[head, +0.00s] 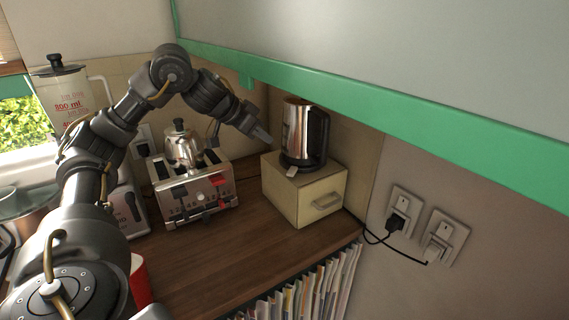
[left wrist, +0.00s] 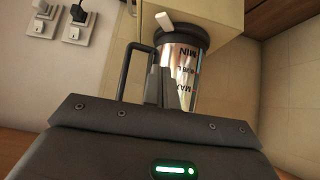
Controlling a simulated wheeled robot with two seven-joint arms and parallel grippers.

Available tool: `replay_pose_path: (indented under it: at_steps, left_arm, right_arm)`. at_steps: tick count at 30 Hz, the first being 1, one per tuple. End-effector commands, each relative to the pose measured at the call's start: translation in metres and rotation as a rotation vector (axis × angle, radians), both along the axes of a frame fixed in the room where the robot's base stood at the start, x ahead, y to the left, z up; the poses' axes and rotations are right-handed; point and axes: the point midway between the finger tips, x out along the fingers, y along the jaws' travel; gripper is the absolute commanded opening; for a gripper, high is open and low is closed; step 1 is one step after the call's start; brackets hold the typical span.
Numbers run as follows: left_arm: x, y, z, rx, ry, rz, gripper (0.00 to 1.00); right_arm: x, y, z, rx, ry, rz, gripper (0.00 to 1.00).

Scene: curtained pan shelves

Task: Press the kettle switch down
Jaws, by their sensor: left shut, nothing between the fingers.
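The kettle (head: 295,125) is polished steel with a black handle and black base. It stands upright on a cream box with a drawer. Its pale switch tab (head: 292,171) sticks out low at the base; it also shows in the left wrist view (left wrist: 164,21), where the kettle (left wrist: 184,62) appears upside down. I cannot tell whether the tab is up or down. My left gripper (head: 266,139) is shut and empty, just left of the kettle and higher than the tab. Its fingers (left wrist: 160,86) overlap the kettle body in the wrist view; contact is unclear. My right gripper is out of view.
The cream box (head: 315,200) stands near the counter's right end. A green-edged cabinet (head: 370,107) overhangs above. Wall sockets (head: 436,238) with a cord are at right.

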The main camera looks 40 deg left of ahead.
Motion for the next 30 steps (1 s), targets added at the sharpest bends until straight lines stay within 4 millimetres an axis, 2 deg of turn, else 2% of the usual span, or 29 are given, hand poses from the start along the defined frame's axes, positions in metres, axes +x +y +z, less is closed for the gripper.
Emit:
replay_pose_path:
  at_steps: [5, 12, 19, 24, 30]
  left_arm:
    - [0.008, -0.004, -0.01, -0.001, 0.002, -0.004, 0.0]
    - [0.037, -0.013, -0.043, -0.004, 0.005, -0.004, 0.0]
    - [0.068, -0.021, -0.07, -0.001, 0.006, -0.001, 0.0]
    - [0.068, -0.021, -0.096, 0.0, 0.004, -0.002, 0.0]
    - [0.068, -0.021, -0.109, 0.0, 0.001, -0.001, 0.0]
  right_arm:
    - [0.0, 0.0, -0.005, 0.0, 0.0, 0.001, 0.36]
    - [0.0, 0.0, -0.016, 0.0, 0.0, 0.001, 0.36]
    - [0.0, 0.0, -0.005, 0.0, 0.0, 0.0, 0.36]
    - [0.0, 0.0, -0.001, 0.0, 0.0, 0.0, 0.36]
    - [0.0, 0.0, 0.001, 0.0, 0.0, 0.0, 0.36]
